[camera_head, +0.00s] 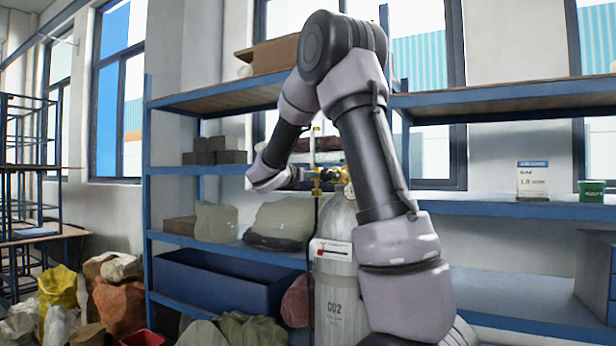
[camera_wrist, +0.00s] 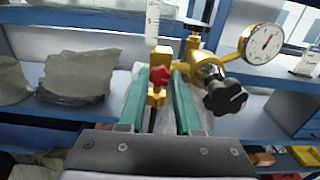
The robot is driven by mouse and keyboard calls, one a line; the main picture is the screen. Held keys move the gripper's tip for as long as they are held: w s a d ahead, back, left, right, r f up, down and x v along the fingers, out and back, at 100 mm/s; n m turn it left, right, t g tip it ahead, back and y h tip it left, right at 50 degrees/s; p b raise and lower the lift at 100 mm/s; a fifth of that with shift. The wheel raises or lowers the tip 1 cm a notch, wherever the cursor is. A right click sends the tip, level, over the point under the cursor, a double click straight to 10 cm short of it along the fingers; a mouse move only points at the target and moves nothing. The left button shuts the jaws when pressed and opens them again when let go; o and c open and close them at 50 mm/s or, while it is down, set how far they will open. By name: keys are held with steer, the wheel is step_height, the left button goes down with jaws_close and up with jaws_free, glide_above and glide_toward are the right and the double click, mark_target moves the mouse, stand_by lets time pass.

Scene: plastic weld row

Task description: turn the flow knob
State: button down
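In the wrist view a small red knob (camera_wrist: 160,75) sits on the brass regulator (camera_wrist: 180,72), below a clear graduated tube (camera_wrist: 153,22). I take it for the flow knob. My gripper (camera_wrist: 159,70) has its two teal fingers apart, one on each side of the red knob, with narrow gaps showing. Whether the tips reach as deep as the knob is unclear. A larger black lobed knob (camera_wrist: 225,95) sits right of the fingers. In the head view the brass regulator (camera_head: 326,177) tops the CO2 cylinder (camera_head: 333,285); the red knob cannot be made out there.
A round pressure gauge (camera_wrist: 263,43) sticks out to the right of the regulator. Blue shelves (camera_head: 500,209) stand behind the cylinder, with grey sacks (camera_head: 283,220) and a blue bin (camera_head: 225,283) to the left. My arm crosses in front of part of the cylinder.

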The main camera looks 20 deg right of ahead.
steer(key=shift+m, duration=0.3)
steer(key=m, duration=0.9)
steer(key=shift+m, duration=0.6)
steer(key=c, duration=0.6)
jaws_free()
steer(key=v, duration=1.1)
